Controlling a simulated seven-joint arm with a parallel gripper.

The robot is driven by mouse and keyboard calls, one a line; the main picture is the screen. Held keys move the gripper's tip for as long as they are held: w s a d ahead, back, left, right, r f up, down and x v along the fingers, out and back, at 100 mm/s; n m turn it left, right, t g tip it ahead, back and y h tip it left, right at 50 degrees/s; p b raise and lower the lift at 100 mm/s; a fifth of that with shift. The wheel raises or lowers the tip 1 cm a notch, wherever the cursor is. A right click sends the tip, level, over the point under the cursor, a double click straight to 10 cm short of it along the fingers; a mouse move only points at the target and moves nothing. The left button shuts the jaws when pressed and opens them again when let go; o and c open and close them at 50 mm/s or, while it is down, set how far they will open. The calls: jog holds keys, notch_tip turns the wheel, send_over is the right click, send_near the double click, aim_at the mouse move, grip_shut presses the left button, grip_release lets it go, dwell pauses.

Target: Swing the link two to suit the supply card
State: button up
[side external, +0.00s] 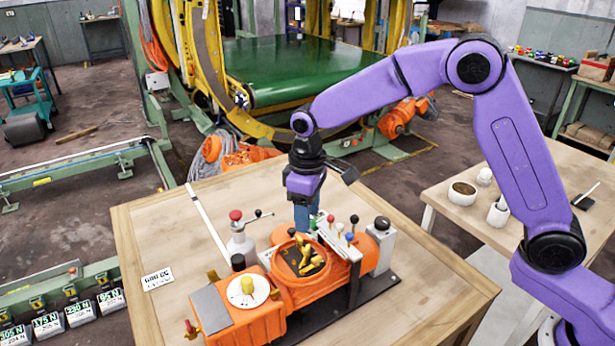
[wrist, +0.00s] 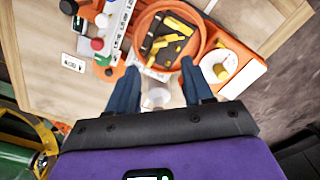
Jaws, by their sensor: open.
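A round orange housing (side external: 300,290) on the bench holds several yellow links (side external: 314,267) over a dark base. In the wrist view the yellow links (wrist: 178,25) lie at different angles inside the orange ring (wrist: 199,40). I cannot tell which is link two. The supply card (side external: 157,279) lies flat on the bench left of the machine. My gripper (side external: 306,226) is above the back of the housing, pointing down. In the wrist view its blue fingers (wrist: 160,72) are apart with no link between them.
A white strip with coloured knobs (side external: 340,240) stands beside the ring. A white dial with a yellow knob (side external: 248,291) sits at the front left. A grey bottle-like post with a red knob (side external: 240,240) stands at the left.

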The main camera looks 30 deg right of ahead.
notch_tip(320, 180, up, 9)
send_over(308, 251)
jog(key=w, duration=0.1)
jog(key=shift+d, duration=0.25)
jog(key=shift+f, duration=0.1)
jog(key=c, duration=0.8)
jog(key=shift+s+d+f+m, duration=0.1)
jog(key=shift+f+m, duration=0.05)
jog(key=shift+m, duration=0.45)
grip_shut()
jog(key=s+d+f+m+t+y, duration=0.1)
jog(key=s+d+f+m+t, duration=0.2)
jog(key=m, duration=1.4)
jog(key=s+d+f+m+y, duration=0.2)
jog(key=s+d+f+m, duration=0.25)
jog(key=m, duration=1.35)
jog(key=x, duration=0.9)
jog(key=shift+w+a, duration=0.2)
jog(key=shift+a, duration=0.1)
